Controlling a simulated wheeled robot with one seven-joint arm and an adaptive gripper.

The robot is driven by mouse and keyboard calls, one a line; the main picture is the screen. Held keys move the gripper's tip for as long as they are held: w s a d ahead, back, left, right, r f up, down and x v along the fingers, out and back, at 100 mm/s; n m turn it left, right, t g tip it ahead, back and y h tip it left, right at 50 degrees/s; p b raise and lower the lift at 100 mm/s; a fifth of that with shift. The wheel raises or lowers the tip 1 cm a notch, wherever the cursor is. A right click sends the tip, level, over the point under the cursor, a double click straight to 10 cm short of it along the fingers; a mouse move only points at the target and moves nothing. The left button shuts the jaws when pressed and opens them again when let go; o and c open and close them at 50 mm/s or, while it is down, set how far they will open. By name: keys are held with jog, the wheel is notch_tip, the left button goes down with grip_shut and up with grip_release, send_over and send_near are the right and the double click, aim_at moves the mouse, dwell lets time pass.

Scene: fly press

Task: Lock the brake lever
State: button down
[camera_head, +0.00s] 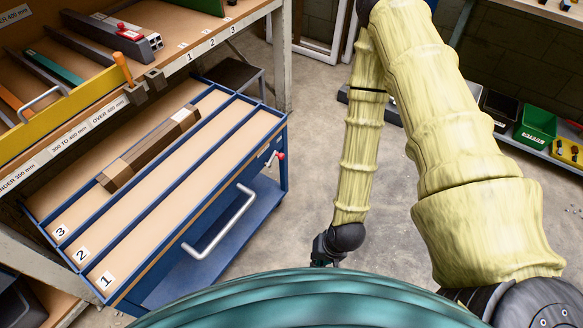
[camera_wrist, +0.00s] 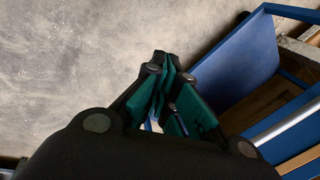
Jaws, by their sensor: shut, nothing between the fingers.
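The blue cart (camera_head: 132,296) stands at the left with three numbered lanes on its top. A short lever with a red knob (camera_head: 281,155) sticks out from the cart's right end panel; I take it to be the brake lever. My gripper (camera_head: 325,262) points down over the floor, to the right of the cart and apart from the lever. In the wrist view my gripper (camera_wrist: 164,75) is shut with nothing between its fingers. The cart's blue lower shelf (camera_wrist: 240,60) shows to its right there. I cannot make out the lever in the wrist view.
A long brown bar (camera_head: 150,150) lies on the cart top. A grey handle (camera_head: 225,222) juts from the cart's front. A rack with a yellow front rail (camera_head: 75,95) stands behind the cart. Bare floor (camera_head: 300,215) lies between cart and arm. A green bin (camera_head: 536,124) sits far right.

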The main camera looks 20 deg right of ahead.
jog(key=w+f+m+t+y+b, duration=0.2)
jog(key=w+f+m+t+b, duration=0.15)
jog(key=w+b, duration=0.5)
jog(key=w+f+m+t+y+b, duration=0.1)
jog(key=w+f+m+t+b, duration=0.15)
jog(key=w+m+b, duration=0.55)
jog(key=w+d+r+m+t+b, duration=0.2)
jog(key=w+d+b, duration=0.3)
jog(key=w, duration=0.3)
jog(key=w+d+r+m+t+b, duration=0.2)
jog(key=w+d+m+t+b, duration=0.1)
jog(key=w+d+b, duration=0.3)
jog(key=shift+w+d+t+y+b, duration=0.3)
jog(key=shift+w+t+b, duration=0.45)
jog(key=shift+w, duration=0.35)
jog(key=shift+m, duration=0.25)
jog(key=w+a+b, duration=0.5)
jog(key=w+a, duration=0.1)
jog(key=w, duration=0.1)
jog(key=shift+a+r, duration=0.15)
